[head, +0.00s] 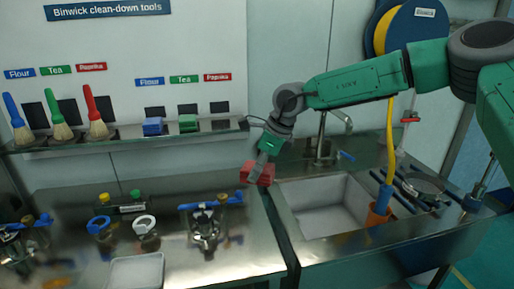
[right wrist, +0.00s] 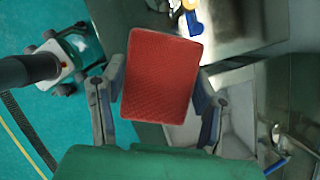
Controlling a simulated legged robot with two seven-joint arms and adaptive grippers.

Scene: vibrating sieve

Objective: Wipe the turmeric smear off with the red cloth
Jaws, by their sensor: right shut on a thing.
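The red cloth (head: 257,174), a folded block-like pad, is held in my right gripper (head: 264,160). It hangs just above the gap between the left steel counter (head: 190,260) and the sink unit. In the right wrist view the cloth (right wrist: 162,76) fills the space between the two fingers of the gripper (right wrist: 160,110), which are shut on its sides. I cannot make out a yellow turmeric smear in either view. My left gripper is not in view.
The sink basin (head: 320,205) with a tap (head: 322,135) lies right of the cloth. A blue-handled clamp fitting (head: 205,220) and a pale tray (head: 137,272) stand on the left counter. A shelf (head: 130,137) behind holds brushes and a blue cloth (head: 153,126) and green cloth (head: 188,123).

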